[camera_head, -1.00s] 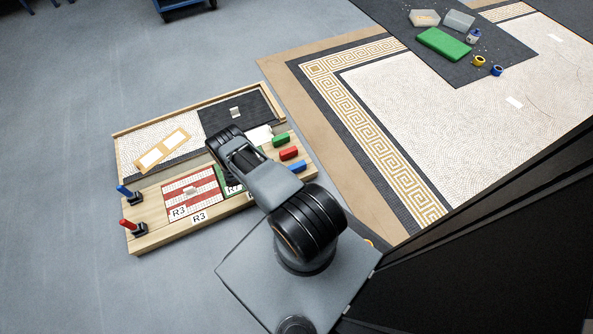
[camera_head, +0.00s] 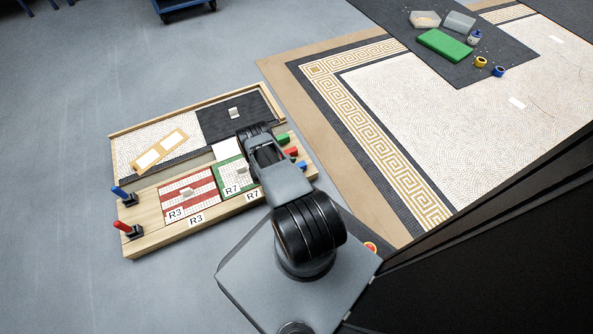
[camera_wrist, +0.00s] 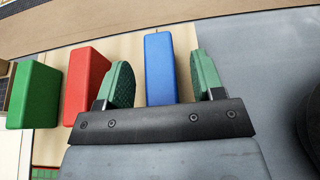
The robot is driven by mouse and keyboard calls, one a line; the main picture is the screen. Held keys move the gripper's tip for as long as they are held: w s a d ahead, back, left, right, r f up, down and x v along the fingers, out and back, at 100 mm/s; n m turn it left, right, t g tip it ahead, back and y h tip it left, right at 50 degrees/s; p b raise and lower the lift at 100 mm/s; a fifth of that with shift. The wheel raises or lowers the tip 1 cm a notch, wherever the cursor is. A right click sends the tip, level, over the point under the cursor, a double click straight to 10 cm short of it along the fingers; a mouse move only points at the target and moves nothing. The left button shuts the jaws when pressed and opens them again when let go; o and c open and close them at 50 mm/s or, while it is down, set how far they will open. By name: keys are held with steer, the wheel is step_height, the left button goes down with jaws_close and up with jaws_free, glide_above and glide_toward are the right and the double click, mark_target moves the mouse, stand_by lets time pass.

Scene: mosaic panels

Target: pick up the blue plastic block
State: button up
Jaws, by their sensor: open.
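The blue plastic block (camera_wrist: 161,68) stands out in the wrist view, lying lengthwise between the two green finger pads of my gripper (camera_wrist: 162,72). The gripper is open, with a visible gap on each side of the block. I cannot tell how far the fingertips are above or beside it. In the head view the blue block (camera_head: 302,165) shows only in part at the right end of the wooden board, behind my arm. My fingers are hidden there.
A red block (camera_wrist: 87,86) and a green block (camera_wrist: 35,95) sit left of the blue one in the wrist view. The wooden board (camera_head: 158,243) also holds mosaic panels, a blue-handled tool (camera_head: 121,192) and a red-handled tool (camera_head: 123,227). Grey floor is clear around its left.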

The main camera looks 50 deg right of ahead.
steer(key=shift+s+d, duration=0.1)
steer(key=shift+d, duration=0.1)
steer(key=shift+c, duration=0.2)
steer(key=c, duration=1)
steer(key=shift+o, duration=0.2)
